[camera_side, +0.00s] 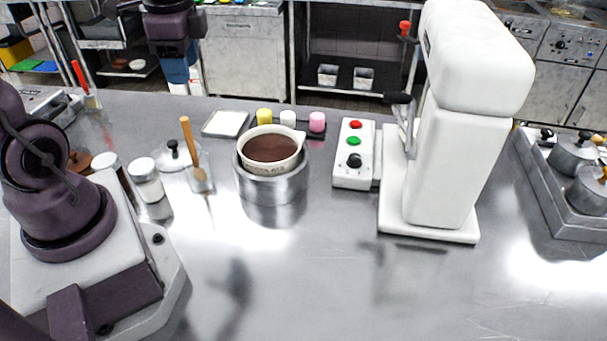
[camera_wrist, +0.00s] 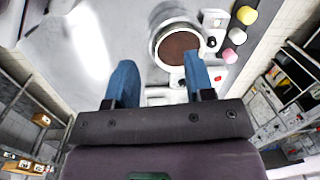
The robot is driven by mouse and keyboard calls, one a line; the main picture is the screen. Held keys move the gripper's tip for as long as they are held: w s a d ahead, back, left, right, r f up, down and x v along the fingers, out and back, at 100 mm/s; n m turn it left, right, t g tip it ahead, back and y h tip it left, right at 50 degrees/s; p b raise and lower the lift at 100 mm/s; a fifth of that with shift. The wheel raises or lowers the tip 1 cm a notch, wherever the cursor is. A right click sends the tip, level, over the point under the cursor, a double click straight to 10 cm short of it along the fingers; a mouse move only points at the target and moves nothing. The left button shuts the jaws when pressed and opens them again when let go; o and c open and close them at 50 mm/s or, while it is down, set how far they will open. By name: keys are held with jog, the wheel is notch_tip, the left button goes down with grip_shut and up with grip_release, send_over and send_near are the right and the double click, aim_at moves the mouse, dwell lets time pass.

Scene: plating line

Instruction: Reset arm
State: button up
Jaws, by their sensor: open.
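My gripper (camera_wrist: 160,72) is open in the wrist view. Its two blue fingers stand well apart with nothing held between them. In the side view my gripper (camera_side: 178,72) hangs at the upper left, with its blue fingers pointing down, seen against the background beyond the counter's far edge. It is raised and touches nothing that I can see. In the side view the two fingers overlap, so the gap between them does not show there.
A pot of brown liquid (camera_side: 271,149) sits in a metal holder (camera_side: 272,190) mid-counter. A button box (camera_side: 353,154) and tall white machine (camera_side: 458,150) stand right. Glass jars (camera_side: 146,180) and a wooden-handled utensil (camera_side: 190,145) are left. The front counter is clear.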

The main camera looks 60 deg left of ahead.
jog(key=s+d+r+n+t, duration=0.2)
jog(key=d+r+n, duration=0.1)
jog(key=d, duration=0.2)
jog(key=s+d+r+n+t+h, duration=0.1)
jog(key=s+d+r+n+t, duration=0.1)
jog(key=d, duration=0.4)
jog(key=shift+d+r+n+t, duration=0.2)
jog(key=shift+r+n+t, duration=0.5)
jog(key=shift+r+n, duration=0.1)
